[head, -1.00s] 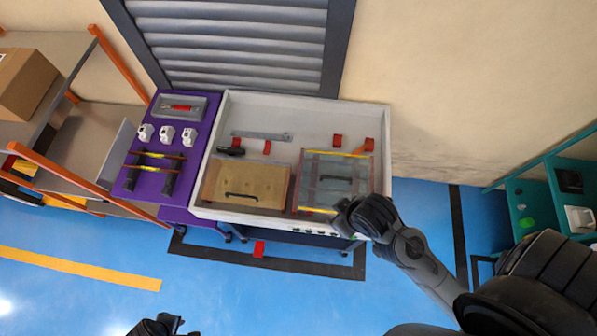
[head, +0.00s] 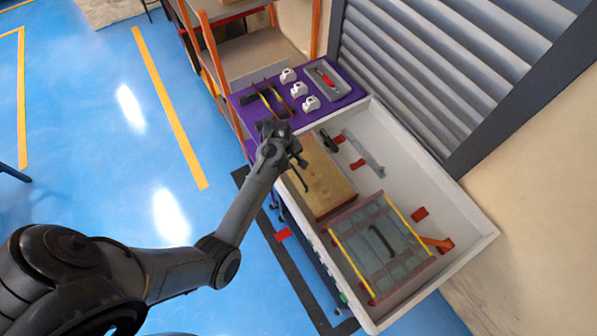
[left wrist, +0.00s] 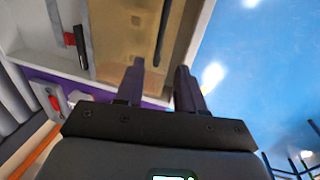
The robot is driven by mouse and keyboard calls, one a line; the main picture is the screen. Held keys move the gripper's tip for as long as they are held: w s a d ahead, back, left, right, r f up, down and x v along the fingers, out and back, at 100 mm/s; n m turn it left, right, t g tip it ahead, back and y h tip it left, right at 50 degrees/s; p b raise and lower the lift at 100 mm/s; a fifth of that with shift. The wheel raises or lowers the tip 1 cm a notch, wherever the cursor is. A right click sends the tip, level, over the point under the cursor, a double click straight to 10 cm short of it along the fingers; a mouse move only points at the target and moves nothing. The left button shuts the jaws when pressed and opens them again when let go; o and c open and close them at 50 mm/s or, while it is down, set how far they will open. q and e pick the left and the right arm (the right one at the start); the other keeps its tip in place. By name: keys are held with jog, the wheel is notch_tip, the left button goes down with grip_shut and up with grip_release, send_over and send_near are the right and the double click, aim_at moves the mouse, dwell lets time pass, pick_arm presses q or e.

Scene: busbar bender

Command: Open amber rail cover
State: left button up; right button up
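The amber cover (head: 327,183) is a flat tan panel lying shut in the left part of the white bench tray, partly hidden by my left arm. My left gripper (head: 295,160) is over its left end in the head view. In the left wrist view the gripper's two fingers (left wrist: 160,78) are apart with nothing between them. There the amber cover (left wrist: 120,35) lies beyond the fingertips, and its dark bar handle (left wrist: 163,35) runs ahead of the gap between them. I cannot tell whether the fingers touch the handle. My right gripper is out of view.
A clear grey cover (head: 370,255) with yellow bars and a black handle lies beside the amber one. A grey bar (head: 363,153) and red blocks lie behind, inside the tray wall (head: 465,205). A purple table (head: 347,99) with white parts adjoins the tray.

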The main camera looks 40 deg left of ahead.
aim_at(297, 173)
pick_arm(q)
jog(key=f, duration=0.3)
jog(key=w+f, duration=0.1)
jog(key=f, duration=0.5)
jog(key=shift+w+d+f+b, duration=0.15)
jog(key=shift+w+d+b, duration=0.15)
jog(key=shift+w+d, duration=0.1)
jog(key=shift+c, duration=0.3)
grip_shut()
